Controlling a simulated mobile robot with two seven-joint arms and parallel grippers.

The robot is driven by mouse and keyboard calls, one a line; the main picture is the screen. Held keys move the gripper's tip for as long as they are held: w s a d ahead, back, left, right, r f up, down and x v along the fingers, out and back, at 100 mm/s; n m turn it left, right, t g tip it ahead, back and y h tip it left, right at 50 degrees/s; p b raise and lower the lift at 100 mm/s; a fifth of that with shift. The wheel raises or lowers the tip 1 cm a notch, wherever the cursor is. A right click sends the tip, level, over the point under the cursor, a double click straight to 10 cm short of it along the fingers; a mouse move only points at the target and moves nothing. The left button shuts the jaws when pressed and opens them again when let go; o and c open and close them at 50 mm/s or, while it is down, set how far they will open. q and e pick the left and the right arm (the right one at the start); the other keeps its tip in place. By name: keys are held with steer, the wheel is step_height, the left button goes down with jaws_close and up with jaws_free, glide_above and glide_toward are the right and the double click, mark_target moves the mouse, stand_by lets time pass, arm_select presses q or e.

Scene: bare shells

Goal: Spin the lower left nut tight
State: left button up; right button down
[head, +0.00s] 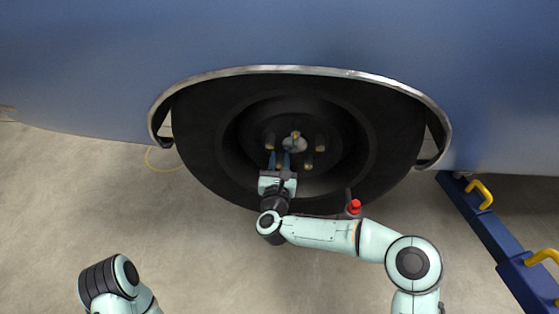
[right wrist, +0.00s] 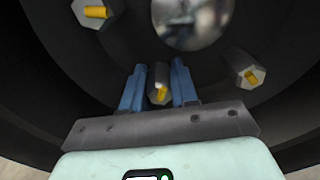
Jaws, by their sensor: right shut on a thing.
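The wheel (head: 195,140) sits in the arch of a blue vehicle, with several nuts on brass-tipped studs around its shiny hub. The lower left nut (head: 279,166) is between the blue fingers of my right gripper (head: 279,161). In the right wrist view, my right gripper (right wrist: 159,90) has one finger on each side of this grey nut (right wrist: 158,97), and its yellow stud end shows between them. The gripper is shut on the nut. The fingers partly hide the nut's sides. My left gripper is not in view; only part of my left arm shows at the bottom left.
Neighbouring nuts show at upper left (right wrist: 95,12) and right (right wrist: 248,74) in the right wrist view, close to the fingers. The hub (right wrist: 192,20) is just above. A blue lift arm (head: 490,235) with yellow handles lies at right. A red-topped object (head: 354,207) stands near my right forearm.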

steer(key=shift+m, duration=0.6)
steer(key=c, duration=0.9)
jaws_free()
steer(key=shift+o, duration=0.2)
steer(key=shift+s, duration=0.15)
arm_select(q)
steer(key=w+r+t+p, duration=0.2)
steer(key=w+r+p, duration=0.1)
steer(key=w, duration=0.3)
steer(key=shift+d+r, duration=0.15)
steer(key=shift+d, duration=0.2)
arm_select(e)
steer(key=s+a, duration=0.1)
steer(key=s, duration=1.2)
